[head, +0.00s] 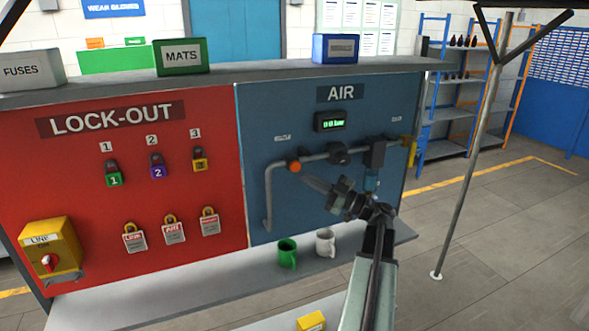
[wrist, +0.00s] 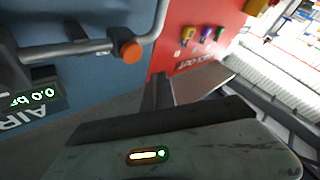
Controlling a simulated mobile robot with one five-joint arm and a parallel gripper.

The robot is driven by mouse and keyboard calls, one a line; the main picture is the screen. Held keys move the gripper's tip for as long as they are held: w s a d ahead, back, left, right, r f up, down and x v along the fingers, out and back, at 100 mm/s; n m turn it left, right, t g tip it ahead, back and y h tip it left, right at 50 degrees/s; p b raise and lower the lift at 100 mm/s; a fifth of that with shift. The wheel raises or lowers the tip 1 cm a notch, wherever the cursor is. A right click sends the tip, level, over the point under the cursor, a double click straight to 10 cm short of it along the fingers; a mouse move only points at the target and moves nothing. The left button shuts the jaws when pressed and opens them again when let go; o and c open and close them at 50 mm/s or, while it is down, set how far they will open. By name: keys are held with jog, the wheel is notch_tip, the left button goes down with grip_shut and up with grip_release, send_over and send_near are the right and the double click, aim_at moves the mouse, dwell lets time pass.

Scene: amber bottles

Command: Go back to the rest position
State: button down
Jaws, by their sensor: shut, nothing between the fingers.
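My gripper (head: 306,181) is in front of the blue AIR panel (head: 265,110), its fingers shut and empty, pointing left. Its tip lies just below and right of an orange knob (head: 293,166) on the grey pipe (head: 270,190) in the head view; I cannot tell the gap in depth. In the wrist view the picture is turned over. My gripper's dark fingers (wrist: 160,90) stand beside the orange knob (wrist: 131,50), with a visible gap between them. The arm reaches up from the lower right of the head view.
A red LOCK-OUT panel (head: 140,180) with padlocks and tags is at left. A metal pole (head: 470,170) stands at right. Open floor (head: 510,250) lies right of the panel.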

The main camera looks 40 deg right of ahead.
jog(key=shift+s+a, duration=0.2)
jog(key=shift+s, duration=0.3)
